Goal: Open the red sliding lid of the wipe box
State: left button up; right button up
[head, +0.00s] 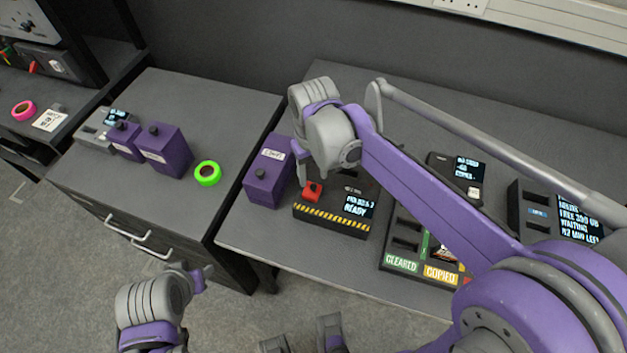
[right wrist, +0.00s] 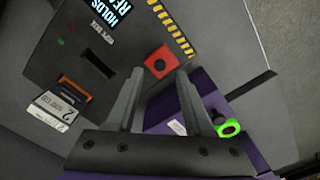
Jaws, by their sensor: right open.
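The wipe box (head: 335,217) is a dark box with a lit screen and a yellow-black striped front edge. Its small red lid (head: 312,191) sits at the left front corner, with a dark round spot on it. In the right wrist view the red lid (right wrist: 160,62) lies just beyond my fingertips, roughly between them. My right gripper (right wrist: 159,72) is open and empty, apart from the lid as far as I can tell.
A purple box (head: 265,185) stands close left of the wipe box. A labelled tray (head: 400,264) and screen units (head: 560,215) stand to the right. In the right wrist view a cartridge (right wrist: 62,108) sits by a slot. A green tape roll (head: 207,173) lies on the left cabinet.

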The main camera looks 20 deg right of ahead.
aim_at(314, 186)
jog(key=shift+f, duration=1.6)
jog(key=shift+c, duration=0.2)
grip_shut()
